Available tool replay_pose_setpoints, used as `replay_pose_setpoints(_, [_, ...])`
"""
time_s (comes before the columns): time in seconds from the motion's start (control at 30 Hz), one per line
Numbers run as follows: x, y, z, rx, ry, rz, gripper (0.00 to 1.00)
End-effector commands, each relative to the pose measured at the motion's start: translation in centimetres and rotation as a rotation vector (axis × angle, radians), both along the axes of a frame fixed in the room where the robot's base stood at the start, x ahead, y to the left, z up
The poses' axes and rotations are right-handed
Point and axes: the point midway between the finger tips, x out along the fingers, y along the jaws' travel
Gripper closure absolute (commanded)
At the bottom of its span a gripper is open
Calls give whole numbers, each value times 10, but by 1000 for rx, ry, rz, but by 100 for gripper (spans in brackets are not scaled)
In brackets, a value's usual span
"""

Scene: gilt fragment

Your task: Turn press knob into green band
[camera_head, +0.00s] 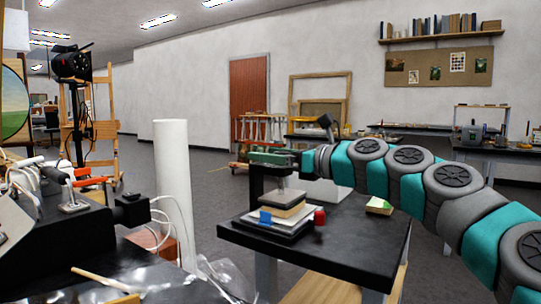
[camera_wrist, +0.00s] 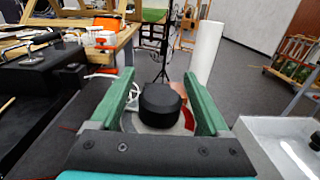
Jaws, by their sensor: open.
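In the wrist view a round black knob (camera_wrist: 160,104) lies between the two green fingers of my gripper (camera_wrist: 158,74), with a narrow gap showing on each side. My gripper is open. Behind the knob is part of a pale dial (camera_wrist: 150,128) with a red section at its right. I cannot make out a green band on it; the knob and fingers hide part of the dial. In the head view my gripper (camera_head: 272,158) is at the top of the black press (camera_head: 257,186). The knob cannot be made out there.
The press stands on a black table (camera_head: 350,240). A stack of books or boards (camera_head: 283,216) lies under it, beside a red object (camera_head: 319,216). A tall white roll (camera_head: 173,185) stands left.

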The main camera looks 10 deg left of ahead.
Motion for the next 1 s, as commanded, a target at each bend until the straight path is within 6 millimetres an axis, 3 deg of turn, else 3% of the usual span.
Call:
replay_pose_setpoints(0.13, [0, 0, 0, 0, 0, 0, 23])
replay_pose_setpoints(0.8, [0, 0, 0, 0, 0, 0, 98])
replay_pose_setpoints(1.0, [0, 0, 0, -1, 0, -1, 100])
